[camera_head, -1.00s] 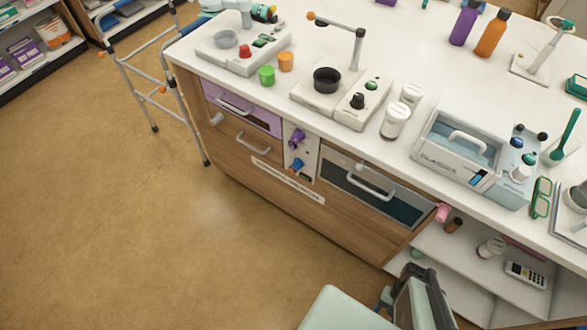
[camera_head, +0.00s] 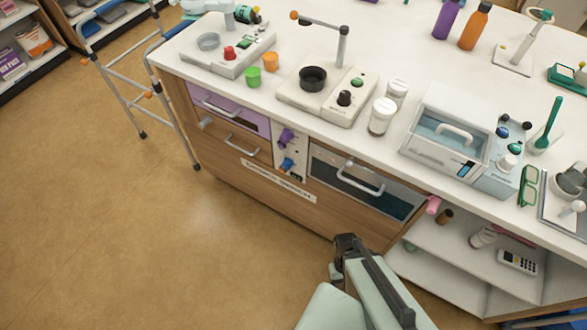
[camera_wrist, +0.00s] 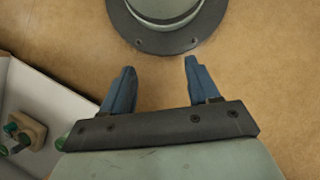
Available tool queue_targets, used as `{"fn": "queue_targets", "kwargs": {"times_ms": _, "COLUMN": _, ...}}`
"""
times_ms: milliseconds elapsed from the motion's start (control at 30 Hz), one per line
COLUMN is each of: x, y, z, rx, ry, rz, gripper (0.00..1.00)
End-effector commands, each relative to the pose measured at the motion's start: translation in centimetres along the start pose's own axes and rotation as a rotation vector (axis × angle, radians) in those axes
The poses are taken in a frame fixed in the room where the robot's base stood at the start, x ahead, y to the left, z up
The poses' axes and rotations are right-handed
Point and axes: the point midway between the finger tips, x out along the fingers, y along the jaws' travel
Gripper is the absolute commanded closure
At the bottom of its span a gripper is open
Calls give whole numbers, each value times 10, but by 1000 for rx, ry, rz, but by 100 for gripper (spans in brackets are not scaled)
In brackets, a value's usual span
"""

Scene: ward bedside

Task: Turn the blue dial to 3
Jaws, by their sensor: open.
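The blue dial (camera_head: 286,164) is on the pale control panel (camera_head: 291,153) in the cabinet front, below a purple dial (camera_head: 286,137). Its number marks are too small to read. My gripper (camera_wrist: 159,64) shows in the wrist view with two blue fingers apart and nothing between them. In the head view my arm shows at the bottom centre, well below and right of the blue dial, but the fingers cannot be made out. The blue dial does not show in the wrist view.
A purple drawer (camera_head: 229,108) is left of the panel and a glass-fronted oven-like drawer (camera_head: 365,187) with a bar handle is right of it. The counter above holds several devices and bottles. A walker (camera_head: 130,90) stands at the left. The floor (camera_head: 150,240) before the cabinet is clear.

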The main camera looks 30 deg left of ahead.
Motion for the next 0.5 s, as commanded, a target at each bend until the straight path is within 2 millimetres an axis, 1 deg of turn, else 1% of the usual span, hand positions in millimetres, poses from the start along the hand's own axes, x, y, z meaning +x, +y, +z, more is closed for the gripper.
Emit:
{"fn": "queue_targets", "kwargs": {"times_ms": 33, "x": -2, "y": -9, "z": -5, "rx": -31, "ry": 7, "rz": 17, "gripper": 40}}
{"fn": "queue_targets", "kwargs": {"times_ms": 100, "x": -6, "y": -20, "z": -10, "rx": -69, "ry": 15, "rz": 41, "gripper": 40}}
{"fn": "queue_targets", "kwargs": {"times_ms": 500, "x": -22, "y": -79, "z": -35, "rx": -311, "ry": 72, "rz": 238, "gripper": 40}}
